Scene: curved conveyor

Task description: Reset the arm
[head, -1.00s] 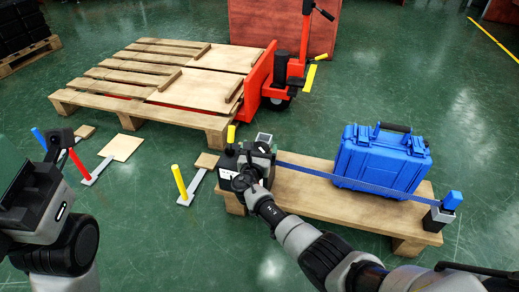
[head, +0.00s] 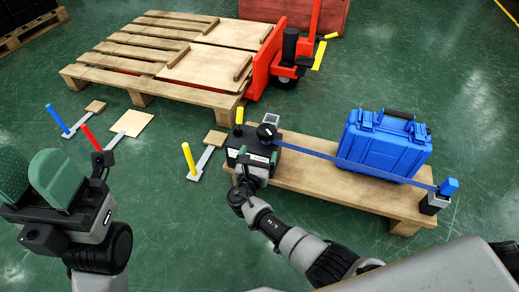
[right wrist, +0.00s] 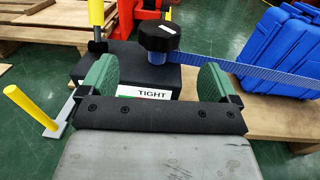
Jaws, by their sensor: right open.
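My right gripper (head: 250,162) is at the near side of a black box (head: 240,146) at the left end of a low wooden bench. In the right wrist view the two green fingers of the right gripper (right wrist: 160,80) are apart with nothing held between them. Beyond them are the black box (right wrist: 128,62) with a "TIGHT" label and a black knob (right wrist: 158,37) where the blue strap meets it. My left gripper (head: 36,180) is raised at the left edge of the head view, its green fingers apart and empty.
A blue case (head: 385,147) stands on the wooden bench (head: 310,185), with the blue strap (head: 330,157) across it to a post (head: 436,200). Yellow (head: 189,160), red (head: 90,136) and blue (head: 56,119) levers stand on the floor. A wooden pallet (head: 160,60) and red pallet jack (head: 262,75) are behind.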

